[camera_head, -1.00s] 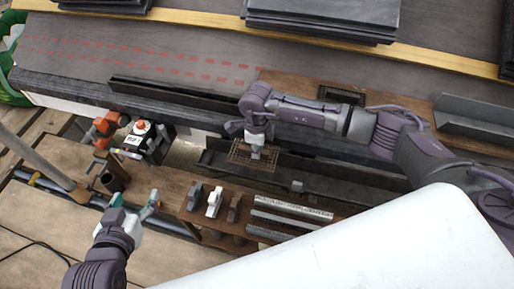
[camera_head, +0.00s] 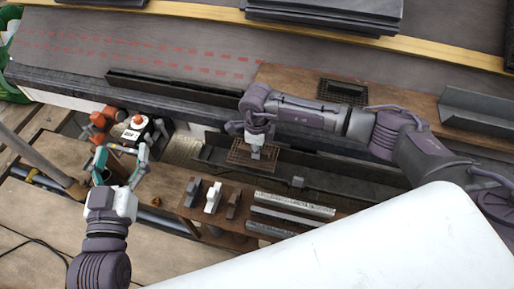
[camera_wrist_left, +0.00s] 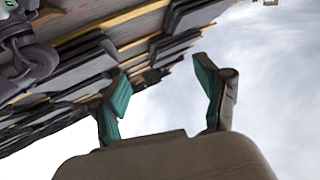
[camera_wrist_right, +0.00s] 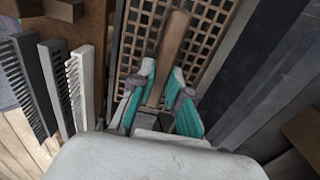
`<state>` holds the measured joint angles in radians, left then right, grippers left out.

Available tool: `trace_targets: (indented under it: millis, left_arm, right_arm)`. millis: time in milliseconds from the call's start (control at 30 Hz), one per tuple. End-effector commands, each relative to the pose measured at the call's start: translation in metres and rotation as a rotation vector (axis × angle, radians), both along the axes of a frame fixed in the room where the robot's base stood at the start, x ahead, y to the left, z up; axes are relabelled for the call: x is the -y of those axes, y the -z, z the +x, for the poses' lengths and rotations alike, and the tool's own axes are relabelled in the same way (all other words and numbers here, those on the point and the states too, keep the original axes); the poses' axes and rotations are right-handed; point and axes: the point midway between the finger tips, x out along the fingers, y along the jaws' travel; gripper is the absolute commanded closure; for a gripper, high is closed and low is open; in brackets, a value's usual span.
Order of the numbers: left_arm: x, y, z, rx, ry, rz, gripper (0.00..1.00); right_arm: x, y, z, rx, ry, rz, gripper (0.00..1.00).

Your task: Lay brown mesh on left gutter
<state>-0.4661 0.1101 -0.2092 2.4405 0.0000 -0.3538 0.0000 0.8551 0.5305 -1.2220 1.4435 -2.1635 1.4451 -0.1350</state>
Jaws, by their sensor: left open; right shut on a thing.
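The brown mesh (camera_head: 240,153) is a small rectangular grid with a raised brown bar (camera_wrist_right: 170,55) along its middle. My right gripper (camera_head: 257,151) is shut on this bar, and the grid spreads beyond the fingers (camera_wrist_right: 158,103) in the right wrist view. The mesh is over a dark trough by the bench; whether it touches is unclear. The left gutter (camera_head: 172,89) is a long dark channel along the roof edge, up and left of the mesh, and looks empty.
Another gutter (camera_head: 485,112) lies at the right. A dark mesh (camera_head: 342,91) lies on a brown board between the gutters. Brushes and pale bars (camera_head: 292,205) lie on the bench (camera_head: 183,205). An orange-and-white device (camera_head: 137,127) stands beyond my left gripper. Slates (camera_head: 323,14) are stacked above.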

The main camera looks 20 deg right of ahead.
Motion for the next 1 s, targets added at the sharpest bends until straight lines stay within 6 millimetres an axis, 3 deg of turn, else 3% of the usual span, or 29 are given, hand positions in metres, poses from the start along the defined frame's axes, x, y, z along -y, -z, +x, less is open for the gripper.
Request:
trace_targets:
  millis: [500,1000]
  left_arm:
    - [0.005,-0.042,-0.005,0.248,0.015,-0.066,0.26]
    - [0.005,-0.047,-0.006,0.277,0.016,-0.073,0.26]
  right_arm:
    - [0.0,0.015,0.0,0.0,0.0,0.0,1.0]
    - [0.0,0.016,0.0,0.0,0.0,0.0,1.0]
